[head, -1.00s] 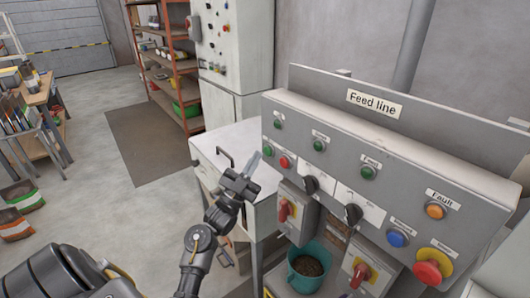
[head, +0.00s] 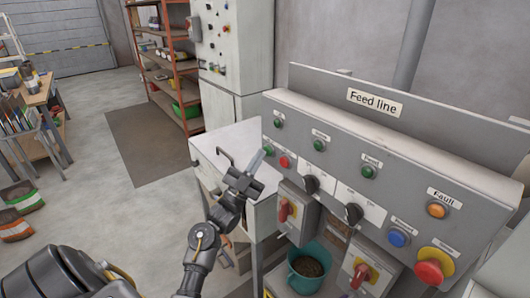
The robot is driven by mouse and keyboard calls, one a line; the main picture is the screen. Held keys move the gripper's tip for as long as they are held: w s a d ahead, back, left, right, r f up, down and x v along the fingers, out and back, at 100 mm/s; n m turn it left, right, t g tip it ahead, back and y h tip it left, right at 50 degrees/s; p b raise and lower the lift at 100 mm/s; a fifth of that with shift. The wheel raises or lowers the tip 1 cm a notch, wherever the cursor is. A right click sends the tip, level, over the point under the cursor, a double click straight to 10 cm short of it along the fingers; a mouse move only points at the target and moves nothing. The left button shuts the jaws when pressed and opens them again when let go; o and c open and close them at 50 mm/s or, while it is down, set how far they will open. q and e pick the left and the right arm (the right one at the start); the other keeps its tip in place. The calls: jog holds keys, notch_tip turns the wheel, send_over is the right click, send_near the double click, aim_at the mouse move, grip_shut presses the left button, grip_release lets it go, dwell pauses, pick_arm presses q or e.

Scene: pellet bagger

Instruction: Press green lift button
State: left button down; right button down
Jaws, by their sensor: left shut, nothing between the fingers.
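The grey Feed line panel (head: 420,188) carries several green buttons. One green button (head: 277,123) is at the upper left, a second green button (head: 267,150) is below it, a third green button (head: 319,145) is further right, and another green button (head: 368,172) is near the middle. Their small labels are too blurred to read, so I cannot tell which is the lift button. My left gripper (head: 257,161) is shut and empty. Its fingertips show just below and left of the lower-left green button; I see no clear contact. My right gripper is not in view.
A red button (head: 285,162) sits beside the lower-left green one. Black knobs (head: 354,214), red switches (head: 360,276), a blue button (head: 397,238), an orange lamp (head: 436,210) and a red emergency stop (head: 430,271) are on the right. A teal bucket (head: 300,283) stands below.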

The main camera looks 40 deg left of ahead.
pick_arm(q)
jog(key=shift+w, duration=0.15)
dwell(0.3)
jog(key=shift+s+a, duration=0.15)
jog(key=shift+s, duration=0.6)
jog(key=s+a+p, duration=0.1)
jog(key=s, duration=0.4)
jog(key=shift+s+a+p, duration=0.3)
jog(key=shift+s+a, duration=0.1)
